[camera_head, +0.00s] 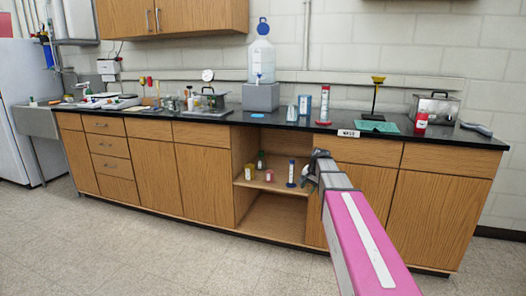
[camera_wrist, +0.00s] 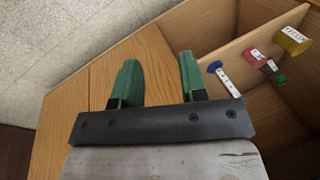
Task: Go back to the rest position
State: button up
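My gripper (camera_wrist: 159,68) shows two green fingers spread apart with nothing between them in the wrist view. It points at wooden cabinet doors. In the head view, my gripper (camera_head: 308,172) is in front of the open cabinet shelf (camera_head: 272,186), close to its right side, with its fingers small and partly hidden by my arm. My pink and grey arm reaches in from the lower right.
The shelf holds a yellow jar (camera_head: 249,174), a red item (camera_head: 270,176), a dark bottle (camera_head: 261,160) and a blue-and-white tube (camera_head: 291,173). The black counter (camera_head: 225,118) above carries a large water jug (camera_head: 262,55) and labware. The floor (camera_head: 130,245) is clear on the left.

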jog(key=s+f+n+g, duration=0.1)
jog(key=s+f+n, duration=0.1)
jog(key=s+f, duration=0.3)
jog(key=s+a+f+n+h, duration=0.1)
jog(key=s+f, duration=0.5)
jog(key=s, duration=0.7)
jog(key=s+a+f+n+g+h, duration=0.1)
jog(key=s+f+n, duration=0.2)
jog(key=s+f, duration=0.3)
jog(key=s, duration=0.3)
jog(key=shift+n+g, duration=0.3)
